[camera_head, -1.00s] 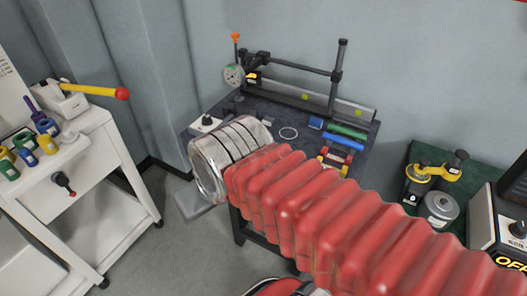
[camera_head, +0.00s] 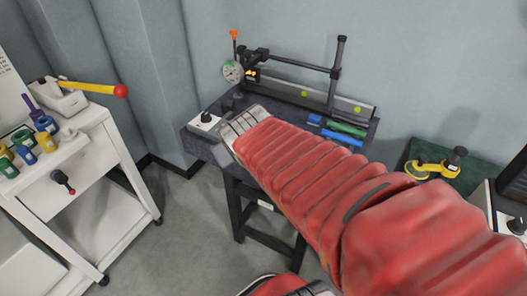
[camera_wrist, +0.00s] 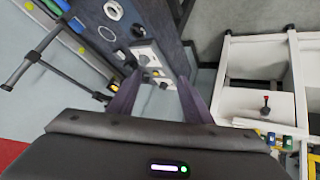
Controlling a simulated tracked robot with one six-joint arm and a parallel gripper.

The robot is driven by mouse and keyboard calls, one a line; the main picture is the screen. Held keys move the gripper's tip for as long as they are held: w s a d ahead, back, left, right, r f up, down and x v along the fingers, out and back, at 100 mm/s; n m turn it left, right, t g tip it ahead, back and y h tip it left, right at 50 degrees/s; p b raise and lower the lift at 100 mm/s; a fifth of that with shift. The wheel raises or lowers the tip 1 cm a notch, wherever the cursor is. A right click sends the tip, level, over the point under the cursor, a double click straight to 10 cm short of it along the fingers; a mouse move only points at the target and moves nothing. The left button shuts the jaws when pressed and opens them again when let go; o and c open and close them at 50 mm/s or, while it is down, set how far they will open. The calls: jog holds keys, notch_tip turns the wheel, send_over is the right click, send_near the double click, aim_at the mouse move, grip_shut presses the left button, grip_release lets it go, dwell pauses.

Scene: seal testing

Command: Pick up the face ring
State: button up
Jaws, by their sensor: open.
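My gripper (camera_wrist: 160,97) is open, its two dark fingers apart with nothing held between them. In the head view my red-sleeved arm reaches over the dark table and hides the gripper. Two pale rings lie on the dark table top in the wrist view: one ring (camera_wrist: 113,11) near the top edge and another ring (camera_wrist: 106,34) just below it. Both are up and left of the fingers, apart from them. I cannot tell which one is the face ring. In the head view my arm covers that part of the table.
The dark table (camera_head: 204,147) carries a rail fixture (camera_head: 300,92) with a dial gauge (camera_head: 233,72) at the back. A white knob box (camera_head: 206,121) sits at its left corner. Blue and green bars (camera_head: 343,138) lie right. A white cart (camera_head: 105,150) stands left.

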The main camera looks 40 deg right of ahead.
jog(key=w+d+f+t+h, duration=0.1)
jog(key=d+f, duration=0.2)
jog(key=d, duration=0.5)
jog(key=w+d+f+t, duration=0.1)
jog(key=d+f, duration=0.2)
jog(key=d, duration=0.4)
jog(key=s+f+n+t+y, duration=0.1)
jog(key=s+f+t+y, duration=0.3)
jog(key=s+f, duration=0.3)
jog(key=shift+f+y, duration=0.25)
jog(key=shift+y, duration=0.05)
jog(key=shift+w, duration=0.1)
jog(key=x, duration=0.8)
jog(key=shift+w+d+f, duration=0.1)
jog(key=shift+w, duration=0.1)
